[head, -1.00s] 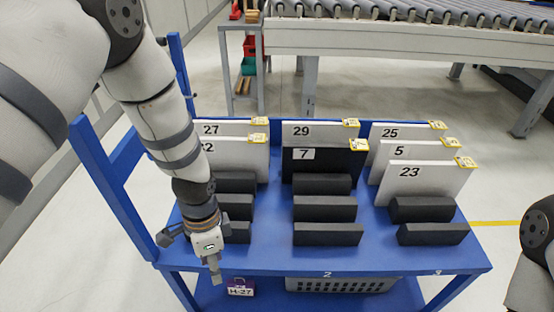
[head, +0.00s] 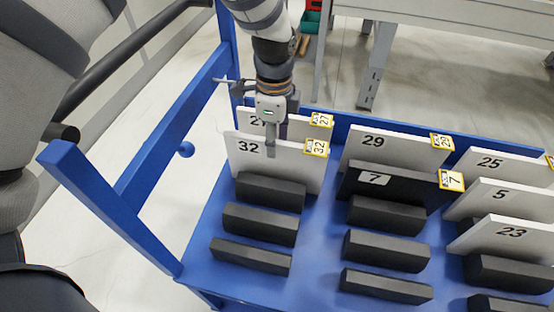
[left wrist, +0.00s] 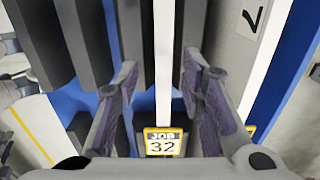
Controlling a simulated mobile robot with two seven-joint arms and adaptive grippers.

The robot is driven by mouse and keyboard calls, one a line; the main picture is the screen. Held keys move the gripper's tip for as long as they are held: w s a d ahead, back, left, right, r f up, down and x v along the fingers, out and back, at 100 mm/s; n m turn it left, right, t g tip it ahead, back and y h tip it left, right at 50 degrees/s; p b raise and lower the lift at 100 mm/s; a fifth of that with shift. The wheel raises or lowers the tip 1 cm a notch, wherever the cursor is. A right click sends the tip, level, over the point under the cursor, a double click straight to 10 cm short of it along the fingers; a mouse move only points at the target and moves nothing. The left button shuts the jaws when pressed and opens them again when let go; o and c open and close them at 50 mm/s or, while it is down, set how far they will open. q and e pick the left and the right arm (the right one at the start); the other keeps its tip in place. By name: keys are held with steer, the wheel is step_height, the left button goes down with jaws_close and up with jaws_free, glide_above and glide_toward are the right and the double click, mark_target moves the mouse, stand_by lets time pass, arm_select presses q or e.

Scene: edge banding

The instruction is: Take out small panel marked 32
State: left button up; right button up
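The small white panel marked 32 (head: 280,175) stands upright in the left column of the cart, in front of the panel marked 27 (head: 298,128). Its yellow tag reads 32. In the left wrist view the panel's white edge (left wrist: 163,75) runs between the two fingers, with the JOB 32 tag below. My left gripper (head: 271,138) is above the panel, one finger showing in front of its face; the other is hidden behind it in the head view. In the left wrist view the gripper (left wrist: 163,108) is open, with gaps on both sides of the edge. My right gripper is out of view.
Black blocks (head: 260,225) lie in rows in front of the panels. Panels 29 (head: 395,150), 7 (head: 400,187), 25 (head: 500,165), 5 (head: 505,198) and 23 (head: 510,235) stand to the right. A blue cart post (head: 110,215) rises at the left.

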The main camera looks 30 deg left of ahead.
mark_target(275, 164)
arm_select(q)
step_height(275, 164, down, 6)
steer(key=shift+w+f+b, duration=0.15)
steer(key=shift+b, duration=0.15)
jaws_close()
